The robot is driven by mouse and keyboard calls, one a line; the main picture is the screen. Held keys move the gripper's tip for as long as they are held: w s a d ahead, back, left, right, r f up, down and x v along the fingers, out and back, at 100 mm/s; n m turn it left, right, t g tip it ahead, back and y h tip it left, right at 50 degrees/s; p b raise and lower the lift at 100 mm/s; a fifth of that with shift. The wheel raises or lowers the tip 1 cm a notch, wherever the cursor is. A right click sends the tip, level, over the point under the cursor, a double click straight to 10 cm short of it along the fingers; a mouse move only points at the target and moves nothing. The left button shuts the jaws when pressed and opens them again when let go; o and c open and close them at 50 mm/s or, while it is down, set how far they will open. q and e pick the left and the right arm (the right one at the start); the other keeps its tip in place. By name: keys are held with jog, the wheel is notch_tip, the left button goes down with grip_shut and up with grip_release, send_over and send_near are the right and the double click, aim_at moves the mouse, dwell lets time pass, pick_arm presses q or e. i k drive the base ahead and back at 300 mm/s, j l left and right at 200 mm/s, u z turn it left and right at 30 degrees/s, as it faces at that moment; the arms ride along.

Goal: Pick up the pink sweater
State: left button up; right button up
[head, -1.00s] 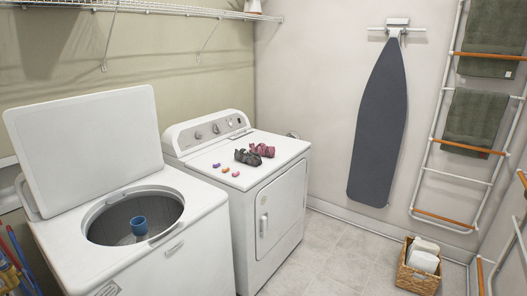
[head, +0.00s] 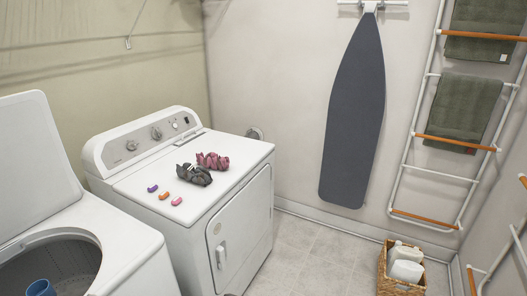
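The pink sweater (head: 213,161) lies crumpled on top of the white dryer (head: 132,190), toward its back right. A dark grey crumpled garment (head: 194,175) lies right in front of it, close against it or touching; I cannot tell which. Neither of my grippers shows in the head view.
Several small coloured pods (head: 164,195) lie on the dryer's front left. The open washer (head: 120,248) with a blue cup (head: 41,288) stands at left. A basket (head: 383,273) sits on the floor at right. A ladder rack (head: 407,165) and ironing board (head: 353,115) are at the wall. The floor between is clear.

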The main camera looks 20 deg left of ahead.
aim_at(212, 160)
jog(key=i+l, duration=0.15)
jog(key=i, duration=0.65)
jog(key=i+u, duration=0.25)
jog(key=u, duration=0.2)
jog(key=i+l+u, duration=0.2)
jog(key=u, duration=0.3)
jog(key=i+l+u, duration=0.2)
jog(key=u, duration=0.25)
